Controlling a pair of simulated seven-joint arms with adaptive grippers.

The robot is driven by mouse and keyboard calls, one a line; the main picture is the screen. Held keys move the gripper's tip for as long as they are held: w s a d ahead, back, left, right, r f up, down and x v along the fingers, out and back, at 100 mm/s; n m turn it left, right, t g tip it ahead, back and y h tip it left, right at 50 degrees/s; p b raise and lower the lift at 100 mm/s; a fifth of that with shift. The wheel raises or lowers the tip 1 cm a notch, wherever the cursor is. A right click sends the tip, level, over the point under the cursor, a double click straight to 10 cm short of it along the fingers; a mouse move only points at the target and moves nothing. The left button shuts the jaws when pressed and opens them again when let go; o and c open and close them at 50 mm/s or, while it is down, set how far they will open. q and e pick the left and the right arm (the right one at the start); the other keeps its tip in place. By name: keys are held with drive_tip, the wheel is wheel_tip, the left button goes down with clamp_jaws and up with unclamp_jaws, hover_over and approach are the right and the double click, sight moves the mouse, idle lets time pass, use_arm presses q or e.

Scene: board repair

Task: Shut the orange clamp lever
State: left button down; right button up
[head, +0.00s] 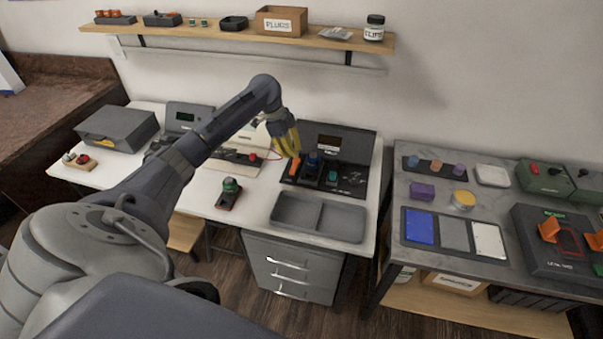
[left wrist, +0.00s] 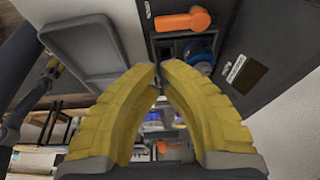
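The orange clamp lever (head: 294,167) is on the left part of a black fixture (head: 349,180) on the white bench, beside a blue knob (head: 313,159). In the left wrist view the lever (left wrist: 183,20) shows at the top, above the blue knob (left wrist: 199,55) in the picture. My left gripper (head: 291,152) is above the fixture's left side, close to the lever. In the left wrist view its yellow fingertips (left wrist: 158,70) are brought together with nothing seen between them. The lever looks apart from the fingers, and its exact tilt is unclear. My right gripper is not in view.
A grey two-part tray (head: 318,217) lies in front of the fixture. A device with a green button (head: 230,192) stands to its left. A grey bench at right carries another fixture (head: 545,262) with orange levers. A wooden shelf (head: 225,33) hangs above.

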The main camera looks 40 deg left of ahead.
sight(304, 176)
use_arm(q)
drive_tip(key=shift+x, duration=5)
drive_tip(key=shift+w, duration=0.1)
